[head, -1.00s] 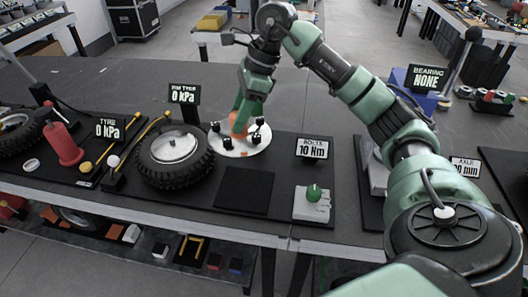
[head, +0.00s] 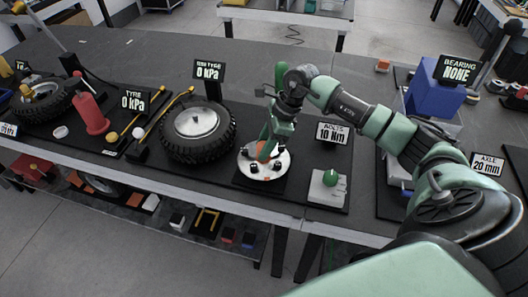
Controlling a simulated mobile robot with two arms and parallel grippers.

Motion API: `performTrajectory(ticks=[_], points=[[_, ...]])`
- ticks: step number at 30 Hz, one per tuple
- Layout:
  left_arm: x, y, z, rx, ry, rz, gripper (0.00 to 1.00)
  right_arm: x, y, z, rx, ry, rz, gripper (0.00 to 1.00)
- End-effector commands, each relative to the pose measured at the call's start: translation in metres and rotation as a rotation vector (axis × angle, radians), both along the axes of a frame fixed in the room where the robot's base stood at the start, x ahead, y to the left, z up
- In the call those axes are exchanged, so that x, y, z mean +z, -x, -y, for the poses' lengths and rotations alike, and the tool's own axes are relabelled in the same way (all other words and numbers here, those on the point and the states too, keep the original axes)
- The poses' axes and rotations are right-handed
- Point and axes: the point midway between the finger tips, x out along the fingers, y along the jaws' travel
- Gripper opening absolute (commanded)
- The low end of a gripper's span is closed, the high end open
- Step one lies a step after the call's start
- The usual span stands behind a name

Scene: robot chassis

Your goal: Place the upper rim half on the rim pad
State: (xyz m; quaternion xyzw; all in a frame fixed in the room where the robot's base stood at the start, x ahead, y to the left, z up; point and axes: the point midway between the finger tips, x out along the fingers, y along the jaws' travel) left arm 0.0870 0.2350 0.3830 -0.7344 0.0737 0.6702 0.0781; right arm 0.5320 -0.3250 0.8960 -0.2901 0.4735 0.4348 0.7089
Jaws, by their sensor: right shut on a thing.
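The upper rim half (head: 278,171) is a pale disc with several small black knobs on it. It lies over the square black rim pad (head: 258,187), whose front edge and corners show around it. I cannot tell whether the disc touches the pad or hovers just above it. My right gripper (head: 265,152), with orange fingertips, is shut on the middle of the disc from above and hides part of it. My left gripper is not in view.
A white block with a green knob (head: 328,187) is close to the right, below the bolts sign (head: 331,133). A blue box (head: 434,98) stands further right.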

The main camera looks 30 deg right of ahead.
Motion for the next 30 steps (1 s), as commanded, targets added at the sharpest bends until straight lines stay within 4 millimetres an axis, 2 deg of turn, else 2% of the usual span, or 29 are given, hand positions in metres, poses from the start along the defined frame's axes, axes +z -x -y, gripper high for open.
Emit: performTrajectory(ticks=[6, 17, 18, 20, 21, 30], points=[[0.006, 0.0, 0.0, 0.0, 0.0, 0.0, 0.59, -0.029, 0.0, -0.001, -0.001, -0.003, -0.001, 0.0], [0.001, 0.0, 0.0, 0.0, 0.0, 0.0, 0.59, -0.035, 0.0, 0.0, -0.001, 0.0, 0.002, 0.0], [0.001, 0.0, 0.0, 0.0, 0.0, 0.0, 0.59, -0.037, 0.0, 0.0, 0.0, 0.001, 0.0, 0.39], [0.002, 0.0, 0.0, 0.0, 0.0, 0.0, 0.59, -0.035, 0.0, 0.0, -0.001, 0.001, -0.001, 0.56], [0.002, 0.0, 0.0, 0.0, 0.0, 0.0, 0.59, -0.035, 0.0, 0.0, -0.001, 0.0, -0.002, 0.58], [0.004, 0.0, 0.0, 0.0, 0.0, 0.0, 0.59, -0.034, 0.0, 0.0, -0.001, 0.0, -0.002, 0.58]])
